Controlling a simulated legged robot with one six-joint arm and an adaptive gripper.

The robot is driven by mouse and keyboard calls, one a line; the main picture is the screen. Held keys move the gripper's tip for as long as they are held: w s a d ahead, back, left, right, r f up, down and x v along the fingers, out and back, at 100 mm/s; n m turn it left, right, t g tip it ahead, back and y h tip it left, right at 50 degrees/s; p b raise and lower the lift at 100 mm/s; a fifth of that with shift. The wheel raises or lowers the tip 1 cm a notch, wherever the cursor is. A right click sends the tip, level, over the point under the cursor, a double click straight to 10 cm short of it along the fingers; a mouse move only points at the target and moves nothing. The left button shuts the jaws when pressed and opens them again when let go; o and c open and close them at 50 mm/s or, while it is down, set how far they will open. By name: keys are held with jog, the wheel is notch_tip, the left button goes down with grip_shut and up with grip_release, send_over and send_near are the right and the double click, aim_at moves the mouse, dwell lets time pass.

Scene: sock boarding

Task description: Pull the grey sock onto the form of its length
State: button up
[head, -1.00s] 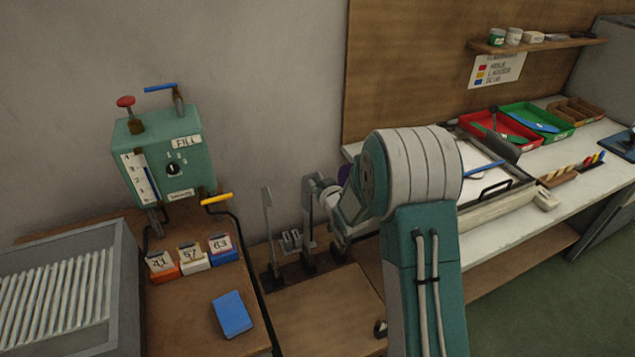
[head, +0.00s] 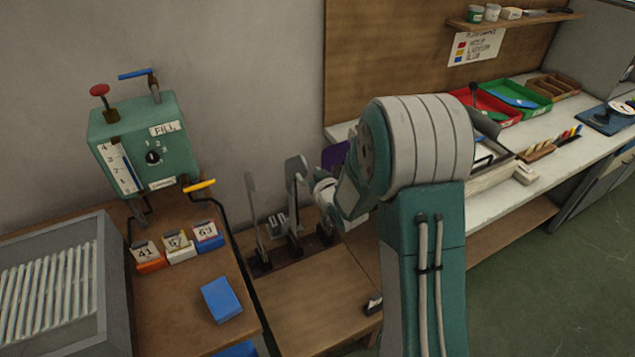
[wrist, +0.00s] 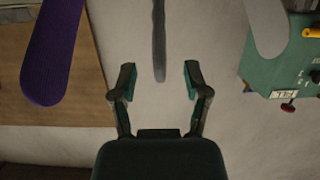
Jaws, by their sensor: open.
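In the wrist view my gripper (wrist: 158,80) is open and empty. A narrow dark grey strip (wrist: 158,35) hangs between its fingertips from the top of the picture, apart from both; I cannot tell whether it is the grey sock or a bare form. A wide purple rounded shape (wrist: 52,50) is on the left, and a light grey rounded shape (wrist: 267,25) on the right. In the head view an upright grey form (head: 252,212) stands at the back of the low bench, and a purple shape (head: 333,156) shows behind my arm. My gripper cannot be made out clearly there.
A green FILL box (head: 150,155) with levers stands at the left, above number tags (head: 180,246) and a blue block (head: 221,300). A grey ribbed unit (head: 50,290) is front left. A white workbench (head: 520,205) with trays is right.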

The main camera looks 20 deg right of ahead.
jog(key=v, duration=0.6)
dwell(0.3)
jog(key=s+r+m+g+h, duration=0.1)
jog(key=s+r+g+h, duration=0.15)
jog(key=s+r, duration=0.5)
jog(key=s+r+m+g+h, duration=0.1)
jog(key=s+r+g, duration=0.35)
jog(key=s, duration=0.55)
jog(key=s+a+r+g, duration=0.2)
jog(key=s, duration=1)
jog(key=shift+y, duration=0.35)
